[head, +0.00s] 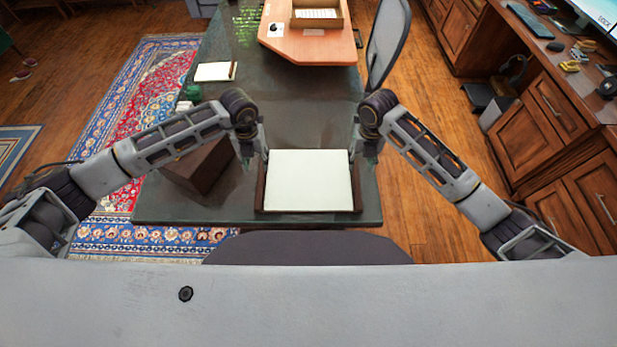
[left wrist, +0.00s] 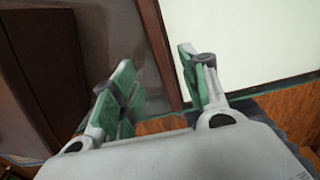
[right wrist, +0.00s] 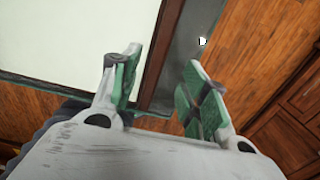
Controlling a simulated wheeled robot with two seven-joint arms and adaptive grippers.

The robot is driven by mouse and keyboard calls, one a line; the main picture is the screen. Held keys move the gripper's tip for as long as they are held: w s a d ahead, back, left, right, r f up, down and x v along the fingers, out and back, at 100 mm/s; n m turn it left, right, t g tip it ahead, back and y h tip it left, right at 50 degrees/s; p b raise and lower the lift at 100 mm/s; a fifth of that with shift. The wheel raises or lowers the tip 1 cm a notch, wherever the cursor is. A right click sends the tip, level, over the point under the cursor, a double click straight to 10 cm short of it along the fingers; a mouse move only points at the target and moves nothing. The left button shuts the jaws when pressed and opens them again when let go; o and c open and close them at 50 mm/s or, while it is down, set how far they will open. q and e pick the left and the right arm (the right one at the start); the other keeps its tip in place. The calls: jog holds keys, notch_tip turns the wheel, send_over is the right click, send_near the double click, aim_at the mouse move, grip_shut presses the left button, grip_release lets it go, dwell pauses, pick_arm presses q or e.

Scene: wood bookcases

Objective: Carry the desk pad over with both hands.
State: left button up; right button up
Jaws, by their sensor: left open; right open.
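The desk pad (head: 308,181) lies flat near the front edge of the dark desk, with a pale sheet and dark brown side strips. My left gripper (head: 255,152) is at its left side, pointing down. In the left wrist view its open fingers (left wrist: 155,90) stand on either side of the pad's brown strip (left wrist: 158,55). My right gripper (head: 364,152) is at the pad's right side. In the right wrist view its open fingers (right wrist: 158,85) stand on either side of the right strip (right wrist: 162,50). I cannot tell whether any finger touches the pad.
A dark brown box (head: 200,166) stands on the desk (head: 300,105) left of the pad. A notebook (head: 215,72) lies farther back. An orange-brown board (head: 310,42) with a tray is at the far end. A chair back (head: 388,40) stands right of it. Wooden cabinets (head: 555,110) line the right.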

aim_at(261, 175)
pick_arm(q)
jog(key=shift+f, duration=4.05)
pick_arm(e)
jog(key=shift+f, duration=4.05)
pick_arm(q)
jog(key=shift+c, duration=0.4)
pick_arm(e)
jog(key=shift+c, duration=0.4)
pick_arm(q)
grip_shut()
pick_arm(e)
grip_shut()
